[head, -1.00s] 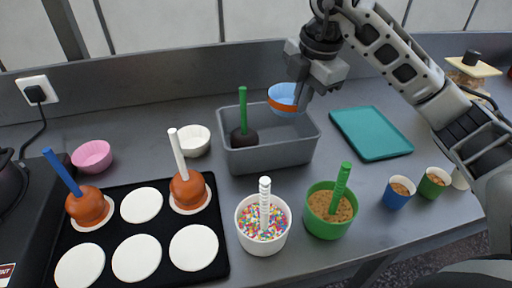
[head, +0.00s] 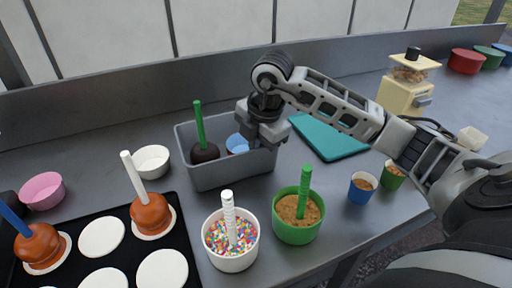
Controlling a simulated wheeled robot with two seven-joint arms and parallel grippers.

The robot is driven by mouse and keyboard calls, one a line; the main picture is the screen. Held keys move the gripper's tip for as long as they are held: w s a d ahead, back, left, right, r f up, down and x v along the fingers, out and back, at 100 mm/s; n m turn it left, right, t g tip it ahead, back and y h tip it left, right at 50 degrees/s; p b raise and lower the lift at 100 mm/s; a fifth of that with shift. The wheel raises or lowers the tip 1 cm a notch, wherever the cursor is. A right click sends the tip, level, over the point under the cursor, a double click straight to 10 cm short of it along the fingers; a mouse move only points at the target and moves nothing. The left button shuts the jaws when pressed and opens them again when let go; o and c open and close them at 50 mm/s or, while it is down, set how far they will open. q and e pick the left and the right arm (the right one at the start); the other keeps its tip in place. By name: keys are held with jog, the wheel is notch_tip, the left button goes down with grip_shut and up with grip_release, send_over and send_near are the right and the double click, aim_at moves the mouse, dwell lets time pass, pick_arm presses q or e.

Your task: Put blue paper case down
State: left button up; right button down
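The blue paper case (head: 237,144) is inside the grey bin (head: 232,174), to the right of a dark-coated apple (head: 205,152) on a green stick. My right gripper (head: 261,138) reaches down into the right part of the bin. It is right beside the case and covers part of it. Its fingertips are hidden, so I cannot see whether they still grip the case's rim or whether the case rests on the bin floor. My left gripper is not in view.
A teal board (head: 328,137) lies right of the bin. In front stand a white sprinkle tub (head: 231,258) and a green crumb tub (head: 297,232) with upright sticks. White (head: 151,161) and pink (head: 43,191) cases sit left. A black tray (head: 188,231) holds caramel apples.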

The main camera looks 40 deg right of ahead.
jog(key=c, duration=2.1)
grip_release()
jog(key=shift+f, duration=0.15)
jog(key=shift+o, duration=0.7)
notch_tip(320, 180, up, 12)
jog(key=s, duration=0.2)
jog(key=shift+s+d+p, duration=0.2)
jog(key=shift+d+p, duration=0.05)
jog(key=shift+p, duration=0.15)
